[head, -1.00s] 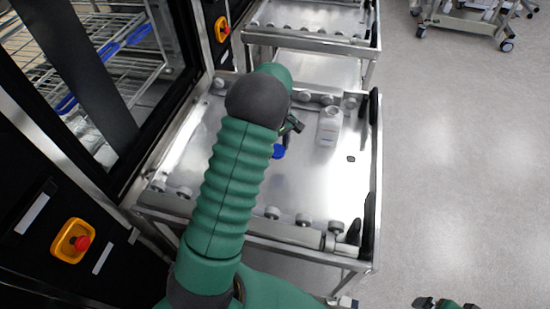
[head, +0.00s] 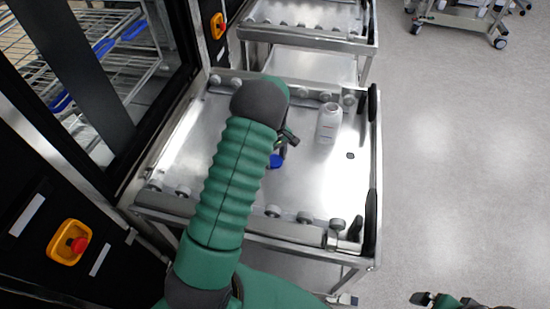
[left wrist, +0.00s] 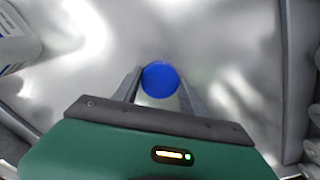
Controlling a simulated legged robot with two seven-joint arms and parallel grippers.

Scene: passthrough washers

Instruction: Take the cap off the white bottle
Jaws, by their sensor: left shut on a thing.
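The white bottle (head: 328,126) stands upright on the metal cart top, with no blue cap visible on its mouth. Part of it also shows at the upper left of the left wrist view (left wrist: 16,42). My left gripper (left wrist: 160,88) is shut on the round blue cap (left wrist: 160,79), which sits between its two fingers, apart from the bottle. In the head view the cap (head: 276,161) shows to the left of the bottle, partly hidden by my left arm. My right gripper (head: 437,300) is at the bottom right edge, off the cart, and its fingers are too small to read.
The steel cart (head: 318,178) has rollers along its near and far edges and a raised rail on the right. A dark machine with a glass door stands on the left, with a red stop button (head: 79,245). Another cart (head: 310,18) stands behind.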

